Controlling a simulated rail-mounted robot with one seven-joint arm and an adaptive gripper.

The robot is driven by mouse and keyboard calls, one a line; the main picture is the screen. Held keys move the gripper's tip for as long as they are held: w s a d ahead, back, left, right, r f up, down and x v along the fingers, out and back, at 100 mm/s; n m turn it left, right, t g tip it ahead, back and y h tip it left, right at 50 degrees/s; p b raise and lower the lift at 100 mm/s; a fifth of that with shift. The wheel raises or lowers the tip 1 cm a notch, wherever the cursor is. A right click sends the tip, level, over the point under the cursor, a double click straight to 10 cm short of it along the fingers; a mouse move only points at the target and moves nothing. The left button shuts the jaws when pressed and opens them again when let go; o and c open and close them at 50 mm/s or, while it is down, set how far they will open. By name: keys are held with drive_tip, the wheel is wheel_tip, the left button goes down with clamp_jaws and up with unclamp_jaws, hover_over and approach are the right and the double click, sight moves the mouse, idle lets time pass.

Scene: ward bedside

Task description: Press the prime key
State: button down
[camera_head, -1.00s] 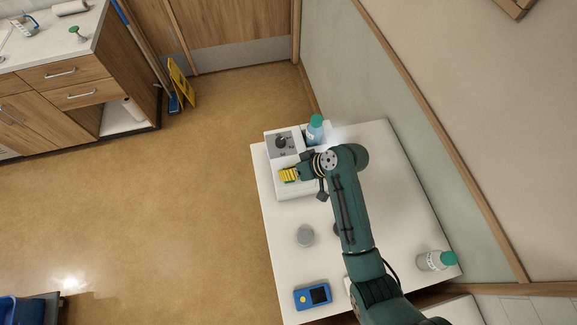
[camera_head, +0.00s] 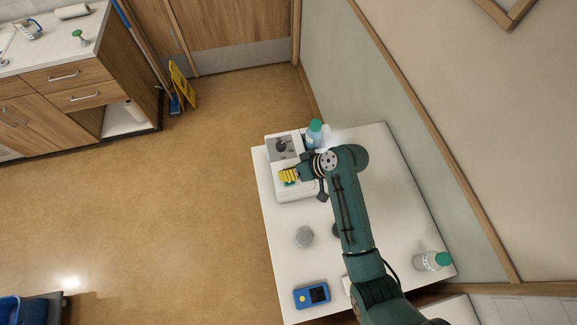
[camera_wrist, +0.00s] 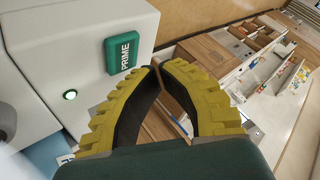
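The prime key (camera_wrist: 122,52) is a green raised block marked PRIME on the white face of a device (camera_wrist: 85,30). In the wrist view it is at upper left, in plain sight. The device also shows in the head view (camera_head: 297,193), under the end of my arm. My gripper (camera_wrist: 160,70) has yellow ribbed fingers, with tips drawn almost together and nothing held between them. The tips show just right of and below the key, apart from it in the picture. In the head view my gripper (camera_head: 289,176) is over the device, hiding part of it.
A green light (camera_wrist: 70,95) glows on the device. A teal-capped bottle (camera_head: 314,134) stands close beside it. A grey round cup (camera_head: 304,237), a blue handheld meter (camera_head: 312,296) and another bottle (camera_head: 432,261) are on the white table (camera_head: 275,240). The wall borders the table's right side.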

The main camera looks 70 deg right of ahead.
wheel_tip(320, 180, up, 4)
drive_tip(key=p, duration=0.3)
drive_tip(key=shift+r, duration=0.25)
drive_tip(key=shift+f, duration=0.15)
idle(0.3)
